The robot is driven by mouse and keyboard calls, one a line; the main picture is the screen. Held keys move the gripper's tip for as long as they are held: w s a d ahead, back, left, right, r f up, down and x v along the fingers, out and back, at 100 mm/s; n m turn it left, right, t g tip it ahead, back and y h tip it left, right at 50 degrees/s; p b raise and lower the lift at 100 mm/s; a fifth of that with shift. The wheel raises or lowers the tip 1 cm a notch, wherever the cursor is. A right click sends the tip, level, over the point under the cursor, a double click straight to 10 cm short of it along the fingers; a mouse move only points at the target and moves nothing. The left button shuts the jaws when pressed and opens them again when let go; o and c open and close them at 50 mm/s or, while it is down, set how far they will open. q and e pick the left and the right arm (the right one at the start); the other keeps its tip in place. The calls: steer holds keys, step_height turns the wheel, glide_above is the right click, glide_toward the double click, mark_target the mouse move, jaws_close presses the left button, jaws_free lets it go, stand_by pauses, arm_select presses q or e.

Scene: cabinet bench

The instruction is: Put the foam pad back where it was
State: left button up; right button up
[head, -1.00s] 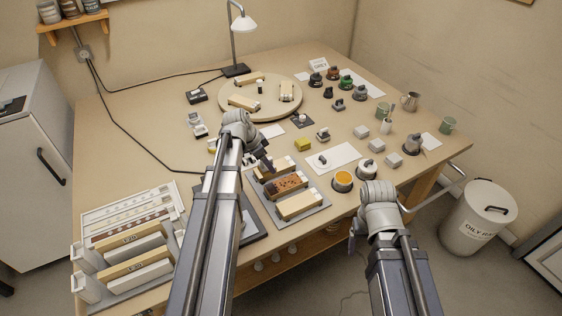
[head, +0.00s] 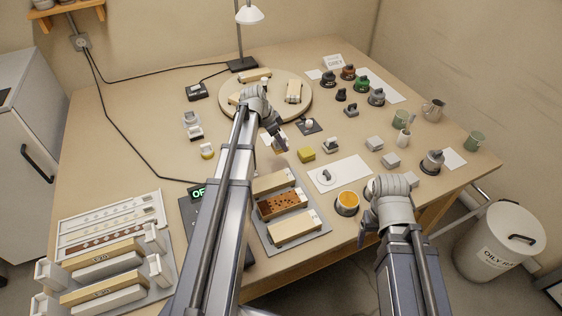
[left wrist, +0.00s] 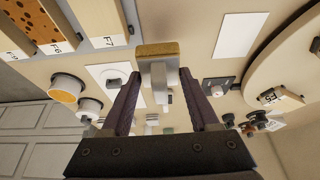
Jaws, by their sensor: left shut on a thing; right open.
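My left gripper (head: 281,143) is shut on the foam pad, a small block with a tan face and a white grip (left wrist: 158,72), held between the fingers in the left wrist view. In the head view the gripper hangs over the bench between the block tray and the round board, left of and behind a yellow block (head: 306,154). The gripper mostly hides the pad there.
A grey tray (head: 297,250) with several long blocks lies in front. A round board (head: 300,112) with blocks is behind. A white sheet (head: 350,167) with a white knobbed disc and an orange-filled cup (head: 347,203) are to the right.

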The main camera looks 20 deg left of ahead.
mark_target(273, 147)
arm_select(q)
steer(key=shift+f+b, duration=3.95)
steer(key=shift+f, duration=0.5)
steer(key=shift+f, duration=0.2)
steer(key=o, duration=0.9)
steer(key=shift+r, duration=0.2)
steer(key=shift+s+a+r+p, duration=0.1)
steer(key=shift+r+p, duration=0.45)
steer(key=p+v, duration=1)
steer(key=v, duration=0.1)
steer(key=shift+s, duration=0.1)
